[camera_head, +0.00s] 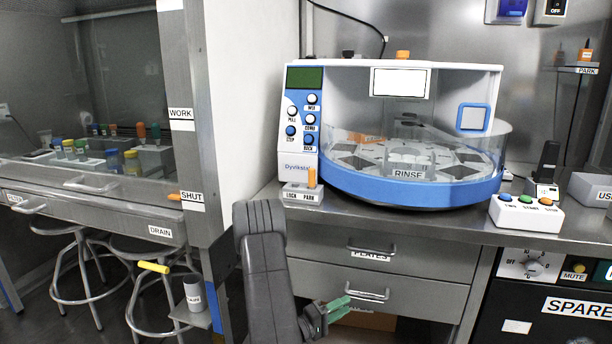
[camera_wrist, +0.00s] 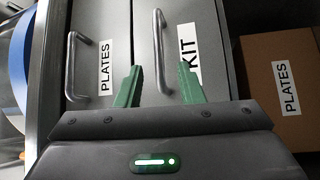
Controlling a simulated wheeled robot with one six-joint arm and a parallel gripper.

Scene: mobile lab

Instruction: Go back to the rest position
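My gripper (camera_head: 341,306) is low in front of the drawers under the counter, in the lower middle of the head view, its green fingers pointing right. In the wrist view my gripper (camera_wrist: 159,67) has its two green fingers apart with nothing between them. Behind the fingers are the drawer marked PLATES (camera_wrist: 88,30) and the drawer marked KIT (camera_wrist: 178,30), both seen turned on their side. I cannot tell the exact gap between the fingertips and the drawer fronts.
A round blue and white machine (camera_head: 400,190) stands on the metal counter above. A three-button box (camera_head: 527,213) sits to its right. A fume cabinet (camera_head: 100,180) with stools (camera_head: 75,270) below is at left.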

